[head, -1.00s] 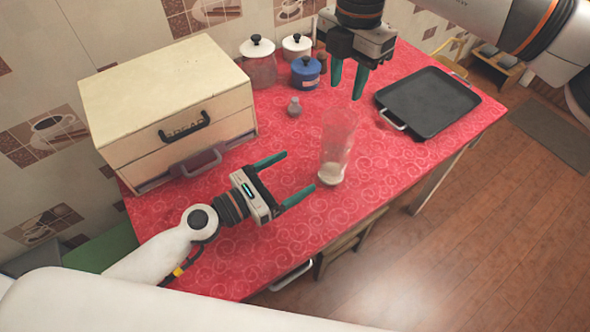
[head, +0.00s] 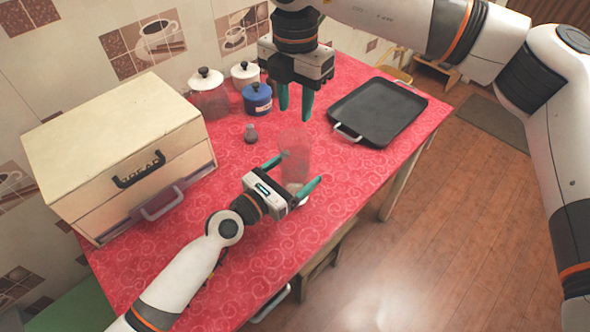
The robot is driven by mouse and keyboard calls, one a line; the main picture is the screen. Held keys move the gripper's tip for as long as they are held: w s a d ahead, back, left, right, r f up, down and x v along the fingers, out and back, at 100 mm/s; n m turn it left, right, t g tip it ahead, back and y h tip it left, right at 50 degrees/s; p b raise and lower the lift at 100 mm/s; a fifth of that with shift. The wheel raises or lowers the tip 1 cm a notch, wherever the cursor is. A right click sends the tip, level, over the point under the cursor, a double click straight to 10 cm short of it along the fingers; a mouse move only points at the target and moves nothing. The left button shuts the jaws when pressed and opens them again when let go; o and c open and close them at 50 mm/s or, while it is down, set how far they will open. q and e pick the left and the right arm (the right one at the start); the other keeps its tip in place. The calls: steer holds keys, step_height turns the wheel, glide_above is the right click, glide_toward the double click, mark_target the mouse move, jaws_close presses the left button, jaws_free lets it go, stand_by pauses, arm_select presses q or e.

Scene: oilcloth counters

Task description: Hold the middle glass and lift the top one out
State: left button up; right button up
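A tall stack of clear nested glasses (head: 296,150) stands upright on the red counter. The single glasses are hard to tell apart, and the base is partly hidden by my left gripper. My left gripper (head: 303,166) is open, low at the stack, with one green finger on each side of it. I cannot tell whether either finger touches the glass. My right gripper (head: 295,112) points down, open and empty, with its fingertips just above the top of the stack.
A bread box (head: 110,130) stands at the left. Lidded jars, a blue pot (head: 257,98) and a small shaker (head: 251,134) stand behind the stack. A black griddle tray (head: 378,108) lies to the right. The front counter (head: 270,255) is clear.

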arm_select(q)
steer(key=shift+d, duration=0.1)
steer(key=shift+c, duration=0.4)
steer(key=c, duration=1.1)
